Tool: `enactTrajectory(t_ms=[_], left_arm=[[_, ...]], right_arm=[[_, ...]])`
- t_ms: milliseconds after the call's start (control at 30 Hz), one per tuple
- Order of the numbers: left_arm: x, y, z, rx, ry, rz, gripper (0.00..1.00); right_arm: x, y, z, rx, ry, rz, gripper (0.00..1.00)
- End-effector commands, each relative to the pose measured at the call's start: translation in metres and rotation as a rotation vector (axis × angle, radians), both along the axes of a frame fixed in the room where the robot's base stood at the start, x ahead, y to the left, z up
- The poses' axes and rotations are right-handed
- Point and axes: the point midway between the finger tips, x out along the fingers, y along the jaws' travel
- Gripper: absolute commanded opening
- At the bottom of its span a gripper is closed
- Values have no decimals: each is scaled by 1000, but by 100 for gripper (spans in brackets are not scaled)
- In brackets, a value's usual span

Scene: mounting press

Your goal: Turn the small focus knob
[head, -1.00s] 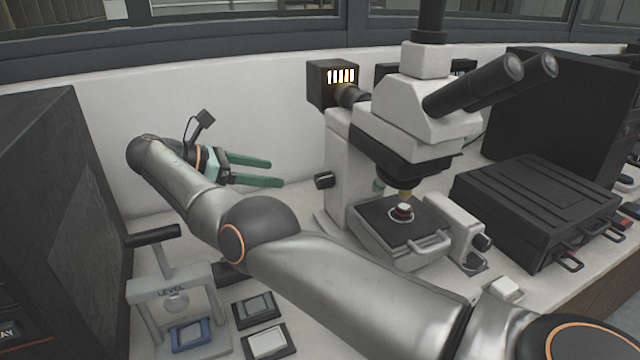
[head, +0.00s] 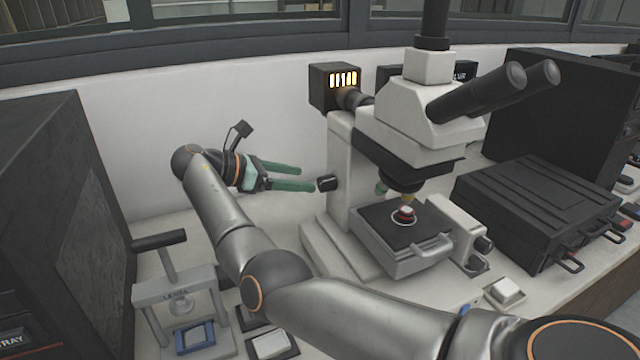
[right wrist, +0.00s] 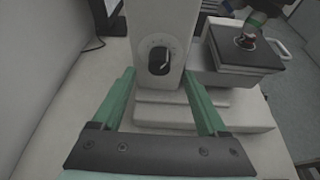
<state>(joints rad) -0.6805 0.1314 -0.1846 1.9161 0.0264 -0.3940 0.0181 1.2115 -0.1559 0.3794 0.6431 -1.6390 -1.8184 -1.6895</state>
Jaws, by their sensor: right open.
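The white microscope (head: 344,160) stands on the bench. A dark knob (head: 327,183) sticks out of its left side; in the right wrist view this knob (right wrist: 159,58) has a pale marked dial around it. Another dark knob (head: 484,244) shows on the microscope's right side. My right gripper (head: 307,179) is open and empty, its green fingers pointing right at the left-side knob. In the right wrist view the fingers of the gripper (right wrist: 160,80) lie to either side of the knob, which is ahead between them, apart from both. My left gripper is not in view.
The stage (head: 375,225) holds a small red-and-white sample (head: 405,213). A small hand press (head: 178,288) with trays stands at the front left. A black box (head: 540,205) stands right of the microscope. Bare bench lies left of the microscope base.

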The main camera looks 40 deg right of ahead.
Motion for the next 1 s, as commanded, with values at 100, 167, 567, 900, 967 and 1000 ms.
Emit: enactTrajectory(t_ms=[100, 167, 567, 900, 967, 1000], left_arm=[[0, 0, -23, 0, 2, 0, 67], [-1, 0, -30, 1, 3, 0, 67], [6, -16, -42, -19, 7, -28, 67], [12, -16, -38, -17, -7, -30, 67], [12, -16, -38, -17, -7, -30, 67], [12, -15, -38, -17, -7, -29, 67]], right_arm=[[-6, -19, -17, 1, -1, -3, 76], [-8, -27, -20, 0, -1, -3, 76], [-15, -54, -26, -1, 1, 1, 76], [-15, -55, -25, -1, 1, 1, 73], [-15, -55, -25, -1, 1, 1, 66], [-15, -55, -25, 0, 1, 0, 62]])
